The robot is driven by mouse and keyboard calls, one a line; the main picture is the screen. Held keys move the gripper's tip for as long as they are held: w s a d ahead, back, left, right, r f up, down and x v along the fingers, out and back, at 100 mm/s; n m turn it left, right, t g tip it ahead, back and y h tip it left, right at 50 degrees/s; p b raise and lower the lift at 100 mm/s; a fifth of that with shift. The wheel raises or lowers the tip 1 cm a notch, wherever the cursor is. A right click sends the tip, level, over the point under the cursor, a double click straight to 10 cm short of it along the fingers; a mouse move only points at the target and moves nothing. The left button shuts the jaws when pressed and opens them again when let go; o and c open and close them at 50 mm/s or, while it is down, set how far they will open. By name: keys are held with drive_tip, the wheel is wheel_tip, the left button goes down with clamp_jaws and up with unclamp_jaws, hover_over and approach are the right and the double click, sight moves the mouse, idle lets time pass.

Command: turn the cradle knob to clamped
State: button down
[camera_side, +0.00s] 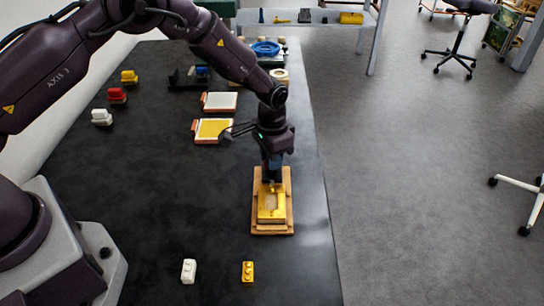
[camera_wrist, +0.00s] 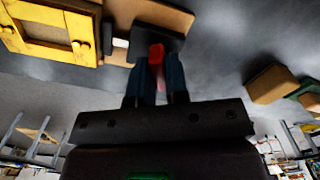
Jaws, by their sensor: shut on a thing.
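The cradle has a tan wooden base (camera_side: 287,222) on the dark table, with a gold frame-like piece (camera_side: 271,215) lying on it. In the wrist view the gold piece (camera_wrist: 45,45) is at the upper left, beside a tan board (camera_wrist: 160,17). My gripper (camera_side: 271,180) points down at the far end of the cradle. In the wrist view its two dark fingers (camera_wrist: 156,72) are shut on a small red-topped part, which looks like the cradle knob (camera_wrist: 156,53). A dark block lies behind it. The side view hides the knob behind the fingers, and its setting cannot be read.
A white brick (camera_side: 189,271) and a gold brick (camera_side: 248,271) stand near the front. A white-topped pad (camera_side: 219,102) and a yellow-topped pad (camera_side: 211,130) lie behind to the left. A blue ring (camera_side: 266,47) is at the back. The table's right edge is close to the cradle.

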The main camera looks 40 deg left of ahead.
drive_tip(key=n, duration=0.6)
drive_tip(key=shift+n, duration=0.3)
drive_tip(key=n, duration=0.5)
drive_tip(key=shift+r, duration=0.1)
drive_tip(key=shift+n, duration=0.4)
drive_tip(key=c, duration=1.1)
unclamp_jaws()
wheel_tip(320, 180, up, 13)
drive_tip(key=shift+f, duration=0.1)
